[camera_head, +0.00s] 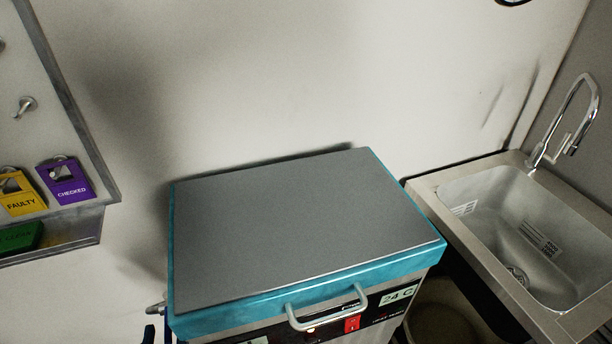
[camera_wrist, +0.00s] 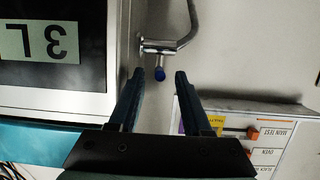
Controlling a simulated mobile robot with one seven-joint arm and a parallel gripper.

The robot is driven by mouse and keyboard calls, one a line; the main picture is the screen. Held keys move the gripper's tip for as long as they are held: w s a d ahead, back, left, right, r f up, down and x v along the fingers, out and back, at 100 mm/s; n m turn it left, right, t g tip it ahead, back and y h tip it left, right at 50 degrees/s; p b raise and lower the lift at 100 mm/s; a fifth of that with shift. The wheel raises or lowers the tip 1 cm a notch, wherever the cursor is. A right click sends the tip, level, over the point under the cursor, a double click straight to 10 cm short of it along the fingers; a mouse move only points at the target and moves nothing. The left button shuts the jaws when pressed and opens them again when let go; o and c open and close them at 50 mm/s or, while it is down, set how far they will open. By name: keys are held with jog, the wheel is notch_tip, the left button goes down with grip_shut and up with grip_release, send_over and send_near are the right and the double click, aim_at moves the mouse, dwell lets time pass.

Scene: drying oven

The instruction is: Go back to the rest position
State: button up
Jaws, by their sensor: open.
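The drying oven (camera_head: 300,225) stands in the middle of the head view, with a flat grey top, teal edges and a front handle (camera_head: 327,309). Its lid looks closed. A metal fitting with a blue tip (camera_wrist: 160,73) appears just beyond the fingertips; I cannot tell the distance. My gripper is not visible in the head view.
A steel sink (camera_head: 520,235) with a tap (camera_head: 574,120) is at the right. A wall board (camera_head: 50,100) holds yellow "FAULTY" (camera_head: 20,203) and purple "CHECKED" (camera_head: 68,189) tags. In the wrist view, a "3 L" display (camera_wrist: 45,42) is at left and a switch panel (camera_wrist: 265,135) at right.

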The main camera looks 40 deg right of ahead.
jog(key=v, duration=0.9)
jog(key=w+r+t+y, duration=0.1)
jog(key=w+r+t, duration=0.3)
jog(key=r, duration=0.7)
jog(key=w+r+t+y, duration=0.2)
jog(key=w+r, duration=0.4)
jog(key=r, duration=0.5)
jog(key=s+d+r+n+t+p, duration=0.1)
jog(key=r+p, duration=0.4)
jog(key=r, duration=0.8)
jog(key=s+d+r+n+t+y+p, duration=0.1)
jog(key=s+r+t+p, duration=0.3)
jog(key=r, duration=1)
jog(key=s+d+r+n+t+y+p, duration=0.1)
jog(key=r+p, duration=0.4)
jog(key=r, duration=0.9)
jog(key=shift+s+d+r+n+t+p, duration=0.3)
jog(key=shift+s+n+t, duration=0.3)
jog(key=shift+s+t, duration=0.3)
